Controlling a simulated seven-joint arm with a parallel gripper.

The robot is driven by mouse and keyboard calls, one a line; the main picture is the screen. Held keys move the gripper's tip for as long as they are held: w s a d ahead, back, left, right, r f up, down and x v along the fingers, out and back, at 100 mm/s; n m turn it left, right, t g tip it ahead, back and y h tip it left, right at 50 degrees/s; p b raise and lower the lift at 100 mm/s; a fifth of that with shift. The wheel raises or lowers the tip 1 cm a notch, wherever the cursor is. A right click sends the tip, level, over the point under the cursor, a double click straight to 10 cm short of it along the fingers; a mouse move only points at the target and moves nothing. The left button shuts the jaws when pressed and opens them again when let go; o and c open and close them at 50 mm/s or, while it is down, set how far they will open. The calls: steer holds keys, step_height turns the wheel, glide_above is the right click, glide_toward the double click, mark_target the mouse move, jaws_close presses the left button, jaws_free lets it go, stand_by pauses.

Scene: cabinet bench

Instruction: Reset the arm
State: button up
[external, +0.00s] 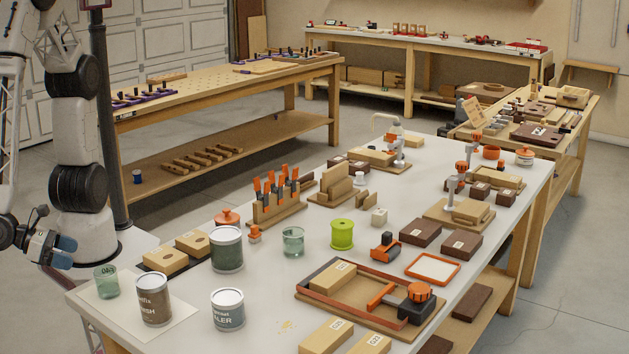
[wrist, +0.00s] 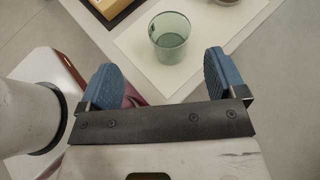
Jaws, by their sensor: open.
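My gripper (external: 58,250) is at the left of the external view, beside the near left corner of the white bench (external: 395,225). In the wrist view its two blue fingers are wide apart with nothing held between them (wrist: 158,72). A clear greenish glass (external: 106,282) stands on a white sheet (external: 180,326) at that corner. The glass also shows just past the fingertips in the wrist view (wrist: 170,40), apart from them. My arm is raised at the left edge of the external view.
Near the glass stand a brown-labelled can (external: 154,300), a grey-green can (external: 228,310) and a larger green can (external: 227,250). A dark tray with wood blocks (external: 193,243) is behind. A dark post (external: 103,110) rises beside my arm. Clamps and boxes crowd the bench farther right.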

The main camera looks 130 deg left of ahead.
steer(key=w+a+r+n+g+h, duration=0.1)
steer(key=w+a+r+n+g, duration=0.1)
steer(key=a+r+n+g, duration=0.3)
steer(key=w+a+r+n+g+h, duration=0.1)
steer(key=w+a+r+n+g, duration=0.1)
steer(key=a+n, duration=0.5)
steer(key=s+a+r+n+h, duration=0.3)
steer(key=a+r+n+h, duration=0.1)
steer(key=r, duration=0.4)
steer(key=s+a+r+n+t+h, duration=0.1)
steer(key=s+a+r+n+h, duration=0.1)
steer(key=a+r+n+h, duration=0.2)
step_height(320, 180, up, 5)
steer(key=a+n, duration=0.2)
steer(key=n, duration=0.3)
steer(key=shift+s+a+f, duration=0.15)
steer(key=shift+s+f, duration=0.05)
steer(key=shift+s, duration=0.2)
steer(key=shift+o, duration=0.9)
steer(key=shift+f, duration=0.1)
